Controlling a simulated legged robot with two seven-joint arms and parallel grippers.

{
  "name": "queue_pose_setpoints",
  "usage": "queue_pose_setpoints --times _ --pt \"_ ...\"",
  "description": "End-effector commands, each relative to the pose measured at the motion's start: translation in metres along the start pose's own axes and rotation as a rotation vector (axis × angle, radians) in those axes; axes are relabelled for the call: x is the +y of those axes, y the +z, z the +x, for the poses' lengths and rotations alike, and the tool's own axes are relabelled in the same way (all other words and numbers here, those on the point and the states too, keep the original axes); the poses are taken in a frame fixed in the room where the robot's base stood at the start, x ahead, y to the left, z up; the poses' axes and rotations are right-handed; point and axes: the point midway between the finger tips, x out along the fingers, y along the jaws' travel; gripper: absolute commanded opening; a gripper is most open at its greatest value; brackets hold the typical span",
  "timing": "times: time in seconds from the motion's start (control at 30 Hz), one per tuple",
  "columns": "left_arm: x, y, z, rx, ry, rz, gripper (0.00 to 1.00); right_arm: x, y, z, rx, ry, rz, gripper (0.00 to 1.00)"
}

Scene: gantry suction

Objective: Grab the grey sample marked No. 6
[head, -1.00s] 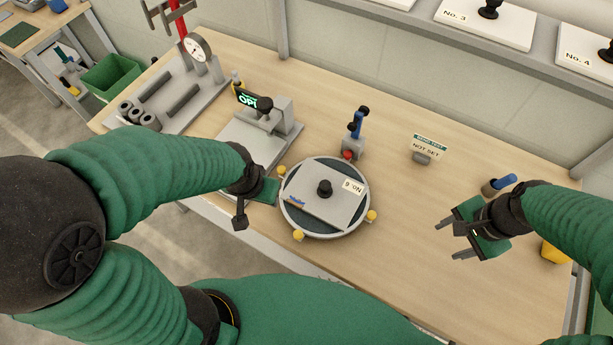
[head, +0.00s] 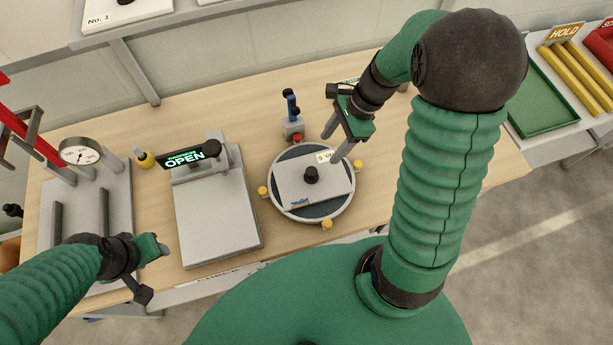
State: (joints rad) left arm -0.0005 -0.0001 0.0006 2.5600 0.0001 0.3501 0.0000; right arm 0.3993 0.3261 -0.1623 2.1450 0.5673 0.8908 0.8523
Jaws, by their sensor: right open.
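The grey sample (head: 290,190) is a flat plate with a black knob (head: 311,174) on top. It lies on a round dark fixture (head: 329,207) with a pale rim and yellow knobs. Its No. 6 label (head: 323,157) reads upside down and is partly covered by my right gripper. My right gripper (head: 337,141) is open and empty, with its fingers over the fixture's far right edge, beside the black knob and not around it. My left gripper (head: 152,270) is at the front left, away from the sample; its finger gap is unclear.
A grey flat device with an OPEN display (head: 184,159) stands left of the fixture. A blue-handled clamp (head: 292,118) stands just behind it. A gauge stand (head: 80,152) is at the far left. A green tray (head: 545,100) is at the right.

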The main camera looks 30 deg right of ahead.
Motion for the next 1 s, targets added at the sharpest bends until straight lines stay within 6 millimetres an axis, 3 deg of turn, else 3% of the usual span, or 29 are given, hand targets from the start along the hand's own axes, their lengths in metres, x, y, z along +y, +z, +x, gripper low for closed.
queue_pose_setpoints --times 0.2,0.47,0.6,0.7,0.93,1.0 --pt "0.000 0.001 0.006 0.000 0.000 0.000 0.44 0.003 0.010 0.059 0.008 0.004 -0.005 0.56" --pt "-0.001 0.002 0.007 0.000 0.000 -0.001 0.44 0.003 0.003 0.089 0.007 0.002 -0.003 0.56" --pt "0.000 0.002 0.008 0.000 0.000 -0.001 0.44 0.003 -0.005 0.116 0.004 0.003 -0.003 0.56" --pt "0.000 0.002 0.008 0.000 0.000 -0.001 0.44 0.002 -0.005 0.127 0.003 0.001 -0.004 0.56" --pt "0.000 0.002 0.008 0.000 0.000 -0.001 0.44 0.002 -0.003 0.129 0.009 -0.002 -0.004 0.56" --pt "0.000 0.002 0.009 0.000 0.000 -0.001 0.44 0.002 -0.002 0.129 0.010 -0.001 -0.004 0.45"
